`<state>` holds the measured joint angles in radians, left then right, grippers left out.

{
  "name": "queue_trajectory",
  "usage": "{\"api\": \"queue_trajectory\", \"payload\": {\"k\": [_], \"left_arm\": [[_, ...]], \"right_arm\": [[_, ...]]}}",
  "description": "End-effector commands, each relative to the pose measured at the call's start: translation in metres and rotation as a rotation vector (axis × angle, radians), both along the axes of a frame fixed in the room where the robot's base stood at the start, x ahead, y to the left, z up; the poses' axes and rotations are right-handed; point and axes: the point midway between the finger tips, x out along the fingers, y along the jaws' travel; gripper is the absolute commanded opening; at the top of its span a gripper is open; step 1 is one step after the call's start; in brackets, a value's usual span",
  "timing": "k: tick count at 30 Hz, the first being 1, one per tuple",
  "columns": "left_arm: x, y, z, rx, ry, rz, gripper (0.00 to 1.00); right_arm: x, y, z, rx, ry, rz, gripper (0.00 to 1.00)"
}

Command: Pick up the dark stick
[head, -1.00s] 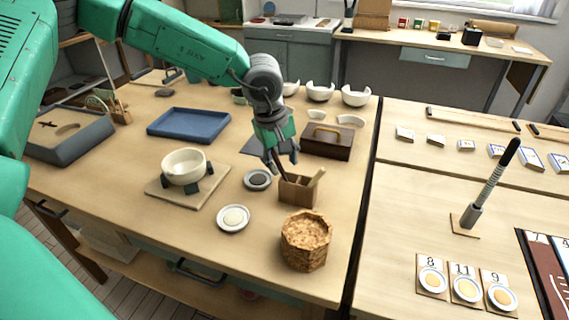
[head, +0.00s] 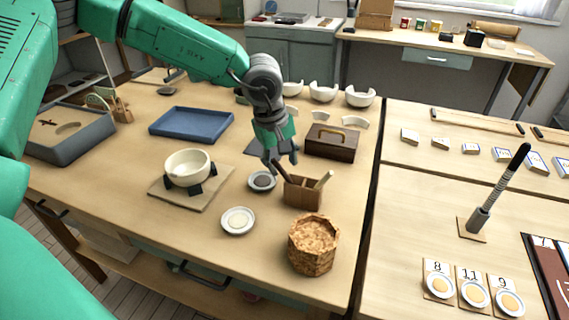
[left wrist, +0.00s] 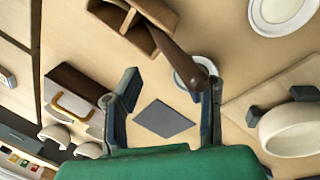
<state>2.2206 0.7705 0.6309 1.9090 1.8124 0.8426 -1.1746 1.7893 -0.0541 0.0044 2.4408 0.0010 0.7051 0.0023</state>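The dark stick (left wrist: 175,45) leans out of a wooden holder (head: 303,191). In the left wrist view its free end lies close to the right-hand finger; I cannot tell whether they touch. In the head view the stick (head: 281,171) is mostly hidden by my gripper. The holder also shows in the left wrist view (left wrist: 130,28), and a lighter stick (head: 324,180) stands in its other compartment. My left gripper (head: 281,160) is pointing down just above and left of the holder. Its fingers (left wrist: 167,100) are apart with nothing between them. My right gripper is not in view.
A small dish with dark contents (head: 262,181) lies left of the holder, a pale dish (head: 237,221) nearer. A cork-like pot (head: 313,245) stands in front. A dark box with a handle (head: 330,142) stands behind. A white bowl (head: 188,168) stands on a board further left.

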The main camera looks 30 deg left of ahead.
Motion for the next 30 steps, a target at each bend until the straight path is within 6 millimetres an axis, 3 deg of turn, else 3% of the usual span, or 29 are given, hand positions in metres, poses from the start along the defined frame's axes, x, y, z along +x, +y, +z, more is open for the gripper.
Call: {"api": "queue_trajectory", "payload": {"k": [18,26,30], "left_arm": [[-0.022,0.006,0.106,0.000,-0.004,0.000,0.34],[-0.027,0.010,0.130,0.000,-0.002,0.001,0.34],[-0.026,0.009,0.136,-0.007,0.021,0.080,0.34]], "right_arm": [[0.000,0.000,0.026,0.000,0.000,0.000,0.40],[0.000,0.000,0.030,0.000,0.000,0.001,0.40],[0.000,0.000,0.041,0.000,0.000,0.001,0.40]]}}
